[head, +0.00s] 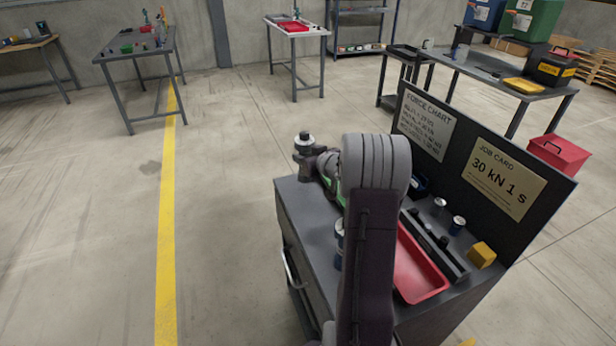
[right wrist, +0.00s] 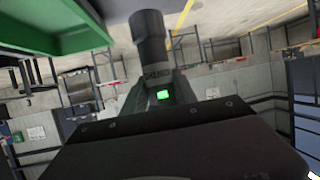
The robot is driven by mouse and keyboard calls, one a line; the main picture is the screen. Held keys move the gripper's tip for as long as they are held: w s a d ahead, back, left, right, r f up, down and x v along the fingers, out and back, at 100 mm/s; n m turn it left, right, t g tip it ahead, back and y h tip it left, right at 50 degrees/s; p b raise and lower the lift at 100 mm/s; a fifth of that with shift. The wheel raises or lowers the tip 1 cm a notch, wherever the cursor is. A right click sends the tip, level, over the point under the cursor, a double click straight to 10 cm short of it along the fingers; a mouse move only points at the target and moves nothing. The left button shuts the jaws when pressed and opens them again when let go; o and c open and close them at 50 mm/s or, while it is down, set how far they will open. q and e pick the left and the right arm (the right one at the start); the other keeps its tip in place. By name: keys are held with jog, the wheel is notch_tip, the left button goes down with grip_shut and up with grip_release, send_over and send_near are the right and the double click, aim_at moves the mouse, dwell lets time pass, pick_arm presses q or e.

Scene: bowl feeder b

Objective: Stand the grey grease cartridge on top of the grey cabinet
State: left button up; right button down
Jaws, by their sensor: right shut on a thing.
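The grey cabinet (head: 313,214) stands in the lower middle of the head view, with a handle on its left side. My right arm reaches over it, and my right gripper (head: 324,165) is near its far left corner, partly hidden by my wrist. A dark grey cylinder with a pale ring near its top (head: 304,143), apparently the grease cartridge, is upright at the fingers. In the right wrist view, a dark grey cylinder (right wrist: 150,40) shows past the gripper, which is shut on it. Whether its base touches the cabinet top is hidden. My left gripper is not in view.
On the cabinet are a red tray (head: 420,268), a yellow block (head: 481,255), a dark rail (head: 435,243) and small blue-and-silver cans (head: 457,226). A dark back panel (head: 550,185) with two cards rises along the right edge. Floor to the left is clear.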

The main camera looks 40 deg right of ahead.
jog(key=shift+w+a+f, duration=0.15)
jog(key=shift+w+a, duration=0.05)
jog(key=shift+w, duration=0.1)
notch_tip(320, 180, down, 4)
jog(key=shift+f+b, duration=0.15)
jog(key=shift+b, duration=0.95)
jog(key=c, duration=1)
grip_release()
jog(key=shift+o, duration=0.2)
